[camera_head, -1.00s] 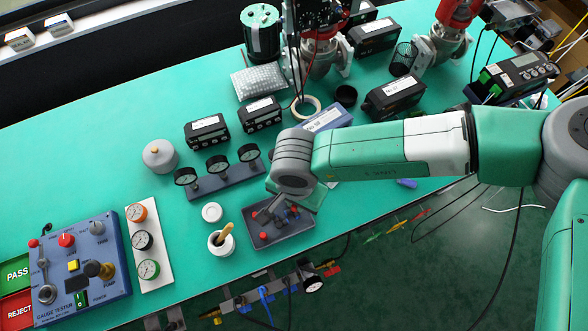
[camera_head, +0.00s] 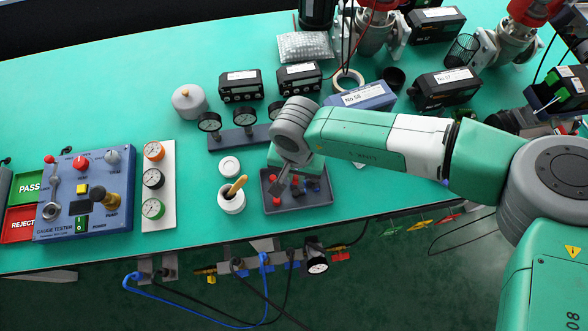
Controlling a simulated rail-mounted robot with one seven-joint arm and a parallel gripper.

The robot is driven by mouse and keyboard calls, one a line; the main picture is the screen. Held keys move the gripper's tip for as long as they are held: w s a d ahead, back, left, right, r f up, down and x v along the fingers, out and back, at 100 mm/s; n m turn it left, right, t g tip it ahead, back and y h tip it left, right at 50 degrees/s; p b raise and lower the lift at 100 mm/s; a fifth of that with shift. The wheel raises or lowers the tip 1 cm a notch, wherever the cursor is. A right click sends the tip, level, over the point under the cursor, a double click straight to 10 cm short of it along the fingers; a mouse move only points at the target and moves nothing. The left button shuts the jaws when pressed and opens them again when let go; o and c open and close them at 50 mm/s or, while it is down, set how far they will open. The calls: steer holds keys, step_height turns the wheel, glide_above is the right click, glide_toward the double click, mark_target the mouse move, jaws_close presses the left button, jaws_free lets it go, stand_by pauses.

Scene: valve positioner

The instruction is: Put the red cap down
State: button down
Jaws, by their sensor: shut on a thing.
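My gripper (camera_head: 279,189) is over the left part of a dark grey tray (camera_head: 315,206) near the front edge of the green table. It points down into the tray. Its fingers are small in this view, and what they hold is mostly hidden. Red caps (camera_head: 274,206) show in the tray by the fingertips, and I cannot tell which one is held. Blue and dark small parts (camera_head: 312,185) lie in the right part of the tray. My wrist hides the tray's back edge.
A white pot with a wooden-handled brush (camera_head: 232,196) stands just left of the tray, with a white lid (camera_head: 230,167) behind it. A gauge rack (camera_head: 235,137) stands behind. The blue gauge tester (camera_head: 85,200) is at left. The far left tabletop is clear.

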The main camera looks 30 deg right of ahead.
steer(key=w, duration=0.1)
steer(key=w+d, duration=0.1)
steer(key=shift+w+f, duration=0.15)
steer(key=shift+w, duration=0.25)
step_height(320, 180, down, 4)
steer(key=shift+a+r+b, duration=0.1)
steer(key=shift+b, duration=0.85)
steer(key=shift+r, duration=0.15)
steer(key=c, duration=1.9)
jaws_free()
steer(key=shift+f, duration=0.2)
steer(key=shift+o, duration=0.8)
step_height(320, 180, up, 12)
steer(key=p, duration=0.3)
steer(key=shift+r+p, duration=0.2)
steer(key=shift+p, duration=0.2)
